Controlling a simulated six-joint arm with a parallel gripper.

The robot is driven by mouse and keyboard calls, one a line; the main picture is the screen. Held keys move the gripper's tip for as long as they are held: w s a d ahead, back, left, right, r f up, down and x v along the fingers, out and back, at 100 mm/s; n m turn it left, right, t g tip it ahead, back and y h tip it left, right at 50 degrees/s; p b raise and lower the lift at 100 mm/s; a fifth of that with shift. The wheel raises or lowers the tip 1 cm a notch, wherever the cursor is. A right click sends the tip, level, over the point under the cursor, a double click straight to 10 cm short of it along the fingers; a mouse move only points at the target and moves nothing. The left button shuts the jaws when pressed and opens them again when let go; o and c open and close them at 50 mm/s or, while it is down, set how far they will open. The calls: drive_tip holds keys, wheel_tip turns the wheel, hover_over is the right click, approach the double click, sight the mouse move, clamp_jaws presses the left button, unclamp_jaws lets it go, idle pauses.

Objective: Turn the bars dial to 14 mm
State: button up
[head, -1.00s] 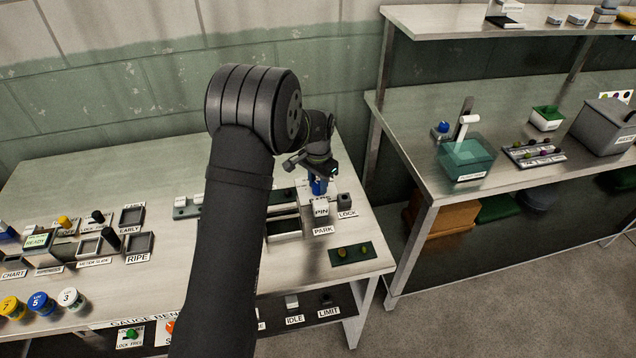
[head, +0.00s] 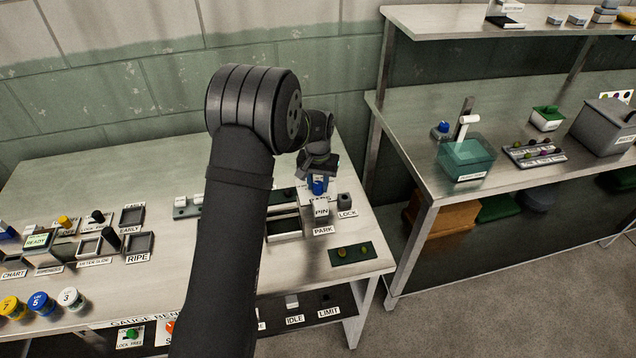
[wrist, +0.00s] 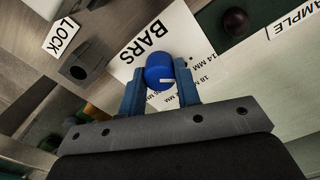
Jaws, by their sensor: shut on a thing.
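The bars dial is a blue knob (wrist: 159,70) with a white pointer line, standing on a white plate marked BARS (wrist: 150,45). Printed marks of 14 mm and 18 mm show on the plate at the right of the knob; other marks are partly hidden by my gripper. In the head view the knob (head: 318,187) shows below my gripper (head: 318,178).
A LOCK block (wrist: 82,66) stands left of the plate in the wrist view. In the head view the PIN block (head: 321,210) is just in front of the dial.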

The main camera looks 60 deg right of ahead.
sight(318, 183)
drive_tip(key=shift+n, duration=1)
drive_tip(key=o, duration=1)
wheel_tip(318, 183, up, 18)
drive_tip(key=shift+f, duration=0.25)
drive_tip(key=shift+f, duration=0.15)
wheel_tip(318, 183, down, 17)
drive_tip(key=shift+f, duration=0.15)
